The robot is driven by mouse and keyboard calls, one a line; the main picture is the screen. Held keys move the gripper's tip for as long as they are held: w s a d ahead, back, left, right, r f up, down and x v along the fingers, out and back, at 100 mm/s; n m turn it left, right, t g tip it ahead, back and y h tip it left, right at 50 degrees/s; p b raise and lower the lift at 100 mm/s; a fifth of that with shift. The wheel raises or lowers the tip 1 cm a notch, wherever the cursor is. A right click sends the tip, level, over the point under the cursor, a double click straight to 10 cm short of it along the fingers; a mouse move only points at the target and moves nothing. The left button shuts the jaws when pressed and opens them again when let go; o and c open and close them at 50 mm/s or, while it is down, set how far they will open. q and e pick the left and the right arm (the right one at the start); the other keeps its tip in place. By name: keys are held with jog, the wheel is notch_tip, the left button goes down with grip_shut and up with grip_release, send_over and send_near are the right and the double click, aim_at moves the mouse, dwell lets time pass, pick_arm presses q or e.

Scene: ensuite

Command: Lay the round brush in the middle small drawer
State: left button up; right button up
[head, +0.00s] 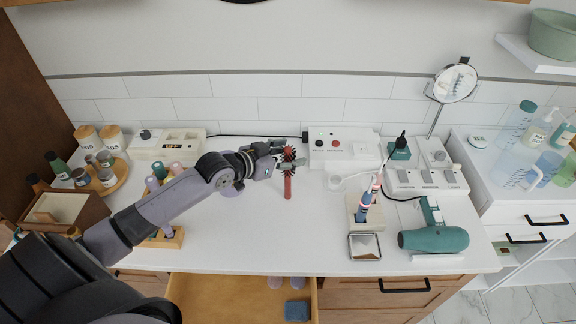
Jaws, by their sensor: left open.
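The round brush (288,187), with a red handle and a dark bristled head, lies on the white counter near the back middle. Its handle points toward the front. My left gripper (287,161) is open, with its fingers at the brush's head; I cannot tell whether they touch it. The fingers partly cover the head. An open wooden drawer (225,297) shows below the counter's front edge, with a blue block-like item and pinkish rounded items at its right side. I cannot tell whether it is the middle small drawer. My right gripper is out of view.
A teal hair dryer (435,239) lies at the right. A holder with brushes (364,208) and a small metal-rimmed tray (364,246) stand right of centre. A white box with knobs (343,149) is at the back. A wooden bottle rack (166,239) is beneath my left arm. The front-centre counter is clear.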

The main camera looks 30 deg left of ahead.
pick_arm(q)
grip_shut()
dwell(0.8)
